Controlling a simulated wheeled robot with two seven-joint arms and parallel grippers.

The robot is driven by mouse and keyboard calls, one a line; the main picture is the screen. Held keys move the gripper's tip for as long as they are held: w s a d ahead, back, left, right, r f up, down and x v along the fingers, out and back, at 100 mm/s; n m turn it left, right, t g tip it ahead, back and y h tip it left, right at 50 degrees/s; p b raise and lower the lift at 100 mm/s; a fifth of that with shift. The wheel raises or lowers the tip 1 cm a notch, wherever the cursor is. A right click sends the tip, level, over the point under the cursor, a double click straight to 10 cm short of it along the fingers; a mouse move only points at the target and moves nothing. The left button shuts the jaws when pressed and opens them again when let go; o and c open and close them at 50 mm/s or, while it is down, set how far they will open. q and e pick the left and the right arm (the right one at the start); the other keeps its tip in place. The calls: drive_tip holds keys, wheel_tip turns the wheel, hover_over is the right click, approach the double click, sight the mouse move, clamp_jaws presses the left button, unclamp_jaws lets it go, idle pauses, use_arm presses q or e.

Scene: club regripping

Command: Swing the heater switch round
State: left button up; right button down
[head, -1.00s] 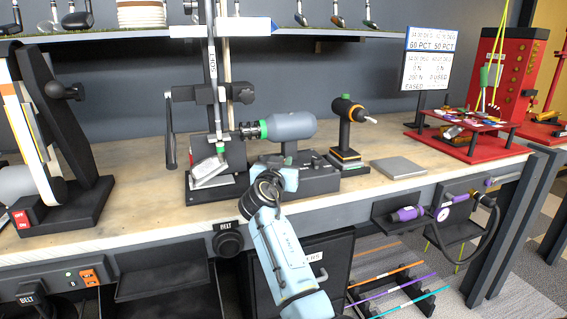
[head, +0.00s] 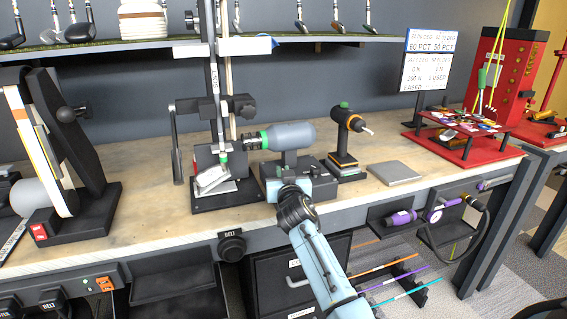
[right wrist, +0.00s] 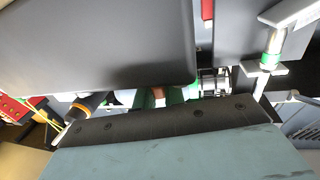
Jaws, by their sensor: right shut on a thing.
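The heater (head: 288,136) is a grey barrel with a green collar, lying on a dark grey base (head: 322,188) on the workbench. My right gripper (head: 287,190) is at the front of that base, shut, and hides its own fingertips there. In the right wrist view, a small reddish-brown piece (right wrist: 158,92), which looks like the heater switch, sits between green fingertip pads. The large grey body of the heater (right wrist: 100,45) fills the upper left of that view. The switch's exact angle cannot be told. My left gripper is not in view.
A clamp stand with a club shaft (head: 215,90) stands left of the heater. A dark tool with an orange ring (head: 346,120) and a flat grey plate (head: 394,172) are to the right. A belt sander (head: 60,150) is at the far left. Bare bench (head: 145,215) lies between.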

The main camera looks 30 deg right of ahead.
drive_tip(key=n+y+p, duration=0.1)
drive_tip(key=t+y+p, duration=0.1)
drive_tip(key=p, duration=0.1)
drive_tip(key=shift+d+r+n+y, duration=0.1)
drive_tip(key=shift+r+n+y, duration=0.2)
drive_tip(key=shift+n+y, duration=0.1)
drive_tip(key=shift+n+y+p, duration=0.8)
drive_tip(key=shift+y+p, duration=0.2)
drive_tip(key=shift+p, duration=0.15)
drive_tip(key=shift+f+n+t+y+p, duration=0.25)
drive_tip(key=shift+n+y+p, duration=0.3)
drive_tip(key=shift+y, duration=0.45)
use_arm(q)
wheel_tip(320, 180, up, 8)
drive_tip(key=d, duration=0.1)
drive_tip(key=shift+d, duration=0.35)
use_arm(e)
drive_tip(key=shift+n+y, duration=0.55)
drive_tip(key=shift+y, duration=0.35)
use_arm(q)
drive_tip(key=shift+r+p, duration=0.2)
drive_tip(key=shift+p, duration=0.15)
use_arm(e)
drive_tip(key=shift+y, duration=0.3)
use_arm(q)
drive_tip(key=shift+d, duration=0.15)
use_arm(e)
drive_tip(key=c, duration=1.5)
unclamp_jaws()
